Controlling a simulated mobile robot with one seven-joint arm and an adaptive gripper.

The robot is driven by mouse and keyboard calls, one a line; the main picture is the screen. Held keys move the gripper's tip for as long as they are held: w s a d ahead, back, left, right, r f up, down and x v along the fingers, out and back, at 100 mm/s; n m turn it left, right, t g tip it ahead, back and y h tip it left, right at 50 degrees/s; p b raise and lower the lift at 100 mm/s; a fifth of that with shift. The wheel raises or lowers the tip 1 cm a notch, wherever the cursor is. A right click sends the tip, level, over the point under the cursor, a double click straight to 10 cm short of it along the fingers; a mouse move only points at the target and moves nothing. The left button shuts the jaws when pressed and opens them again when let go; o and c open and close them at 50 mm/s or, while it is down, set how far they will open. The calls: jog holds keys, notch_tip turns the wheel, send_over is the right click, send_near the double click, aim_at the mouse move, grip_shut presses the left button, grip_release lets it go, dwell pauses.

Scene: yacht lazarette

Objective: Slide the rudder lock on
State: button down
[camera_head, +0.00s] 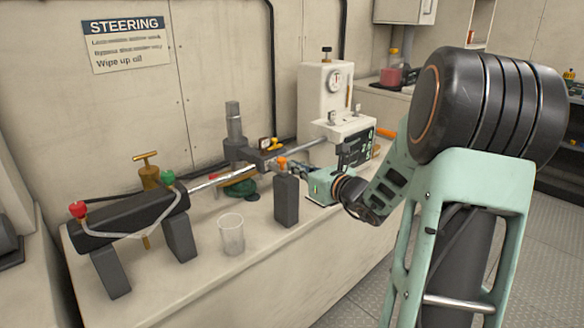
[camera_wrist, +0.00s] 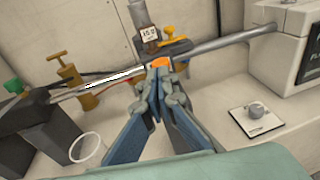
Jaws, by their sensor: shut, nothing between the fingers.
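A polished steel rod (camera_head: 215,180) runs from the black cylinder (camera_head: 135,215) through a dark clamp block (camera_head: 245,152) toward the white unit. A dark upright post (camera_head: 286,202) with an orange top (camera_head: 282,163) stands in front of the rod. I cannot tell for sure which part is the rudder lock. My gripper (camera_wrist: 160,76) is shut and empty. In the wrist view its fingertips are just below an orange piece (camera_wrist: 160,62); whether they touch it is unclear. A yellow-orange piece (camera_wrist: 176,40) sits on the clamp behind. The fingers hide what lies below.
A clear cup (camera_head: 231,234) stands on the bench (camera_head: 250,280) in front of the rod. A brass T-handled pump (camera_head: 147,172) stands behind the cylinder. A white gauge unit (camera_head: 326,92) stands at the back. A small plate with a knob (camera_wrist: 256,118) lies at right.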

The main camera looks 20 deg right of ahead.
jog(key=p+v, duration=0.1)
jog(key=v, duration=0.9)
jog(key=shift+s, duration=0.25)
jog(key=shift+d, duration=0.1)
